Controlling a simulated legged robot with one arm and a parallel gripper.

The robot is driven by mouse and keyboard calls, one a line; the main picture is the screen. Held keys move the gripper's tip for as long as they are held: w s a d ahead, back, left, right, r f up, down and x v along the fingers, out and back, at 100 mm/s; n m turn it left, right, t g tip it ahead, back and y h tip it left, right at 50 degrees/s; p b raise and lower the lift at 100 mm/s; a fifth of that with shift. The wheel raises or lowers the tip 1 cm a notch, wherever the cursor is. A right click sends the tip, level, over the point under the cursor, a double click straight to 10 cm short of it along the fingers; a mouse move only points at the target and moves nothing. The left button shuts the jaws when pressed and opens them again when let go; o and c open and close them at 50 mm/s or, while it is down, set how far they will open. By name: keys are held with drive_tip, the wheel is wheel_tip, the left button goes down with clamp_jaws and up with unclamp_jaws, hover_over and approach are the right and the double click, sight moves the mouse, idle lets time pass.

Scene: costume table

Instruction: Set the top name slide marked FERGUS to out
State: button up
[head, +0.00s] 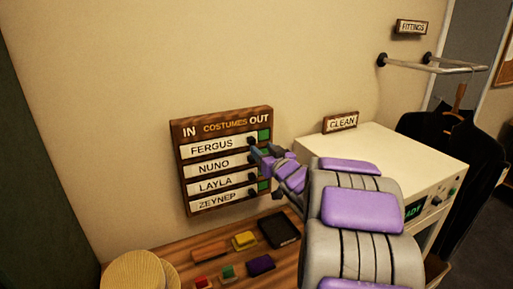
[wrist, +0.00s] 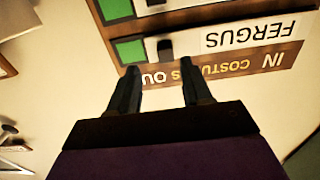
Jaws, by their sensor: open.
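A brown wooden costume board (head: 178,165) hangs on the wall, headed IN at left and OUT at right. Its top slide, FERGUS (head: 211,146), is a white strip lying toward the IN side, with a green patch (head: 264,135) showing at its OUT end. The wrist view shows the board upside down, with the FERGUS slide (wrist: 262,32), its dark knob (wrist: 165,50) and the green patch (wrist: 129,50) beside the knob. My gripper (wrist: 160,68) is open and empty; the knob appears between and just beyond its fingertips. I see no clear contact. In the head view my gripper (head: 260,152) covers part of the board's right side.
Slides NUNO (head: 212,165), LAYLA (head: 214,185) and ZEYNEP (head: 215,201) sit close below FERGUS, with dark knobs at right. A white machine (head: 390,155) stands right of the board. A wooden table (head: 160,247) below holds a straw hat and small coloured items.

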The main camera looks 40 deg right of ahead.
sight(253, 142)
drive_tip(key=w+b, duration=0.1)
drive_tip(key=w, duration=0.4)
drive_tip(key=shift+a+r, duration=0.1)
drive_tip(key=shift+r, duration=0.05)
drive_tip(key=shift+w+d, duration=0.15)
drive_tip(key=shift+d, duration=0.4)
drive_tip(key=shift+a, duration=0.3)
drive_tip(key=c, duration=0.5)
drive_tip(key=shift+d, duration=0.1)
clamp_jaws()
